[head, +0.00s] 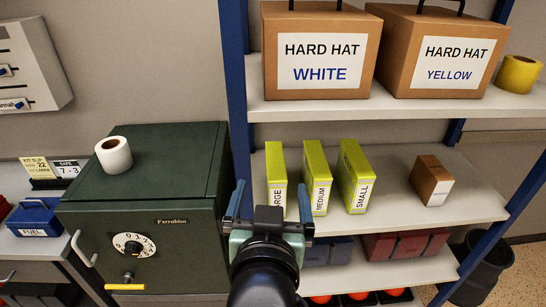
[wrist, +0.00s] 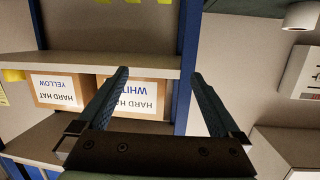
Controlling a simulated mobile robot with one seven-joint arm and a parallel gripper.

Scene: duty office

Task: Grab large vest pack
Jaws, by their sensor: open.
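The large vest pack (head: 277,180) is a narrow yellow-green box standing upright at the left end of the middle shelf. Its white label reads only partly, since my gripper covers its lower part. The medium pack (head: 317,178) and the small pack (head: 354,177) stand to its right in the same colour. My gripper (head: 273,191) is open and empty, in front of the large pack and apart from it as far as I can tell. In the wrist view the open fingers (wrist: 158,74) show nothing held; yellow-green edges appear at the top.
A blue shelf post (head: 237,90) stands just left of the large pack, beside a dark green safe (head: 160,220) with a white roll (head: 114,155) on top. Hard hat boxes (head: 318,55) fill the shelf above. A small brown box (head: 431,181) stands right of the packs.

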